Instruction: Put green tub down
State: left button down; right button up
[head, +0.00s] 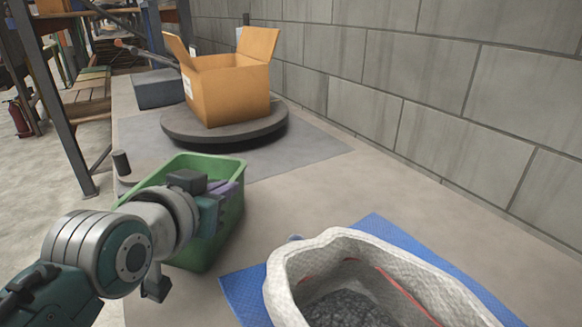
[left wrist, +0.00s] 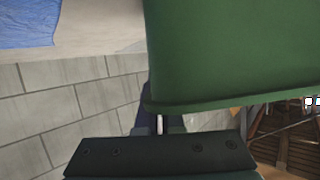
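The green tub (head: 200,166) is in the middle left of the head view, beside the white sack. My left gripper (head: 226,195) is at the tub's near right rim, with its fingers at the rim and its wrist covering much of the near side. It looks shut on the rim. In the left wrist view the tub's green wall (left wrist: 240,50) fills the upper right, and the left fingers (left wrist: 160,124) show partly behind the rim. The tub's base is mostly hidden, so I cannot tell whether it touches the surface. My right gripper is not in view.
A white woven sack (head: 330,250) of dark gravel stands on a blue mat (head: 245,292) at the lower right. An open cardboard box (head: 235,95) sits on a round dark turntable (head: 225,133) behind the tub. A block wall (head: 430,80) runs along the right. Bare surface lies between them.

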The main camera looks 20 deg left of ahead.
pick_arm(q)
jog(key=shift+f, duration=0.2)
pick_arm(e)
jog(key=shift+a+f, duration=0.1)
pick_arm(q)
jog(key=c, duration=1.5)
grip_release()
jog(key=shift+f, duration=0.1)
jog(key=o, duration=0.4)
jog(key=shift+o, duration=0.2)
jog(key=shift+r, duration=0.3)
jog(key=p+v, duration=0.3)
jog(key=v, duration=0.8)
jog(key=s+d+f+m+g, duration=0.1)
jog(key=s+f+g, duration=0.1)
jog(key=s+g, duration=0.3)
jog(key=s+d+f+m+g+h, duration=0.1)
jog(key=s+g, duration=0.4)
jog(key=s, duration=0.6)
jog(key=shift+s+d+f+h, duration=0.3)
jog(key=shift+s+d+f, duration=0.1)
jog(key=shift+f, duration=0.05)
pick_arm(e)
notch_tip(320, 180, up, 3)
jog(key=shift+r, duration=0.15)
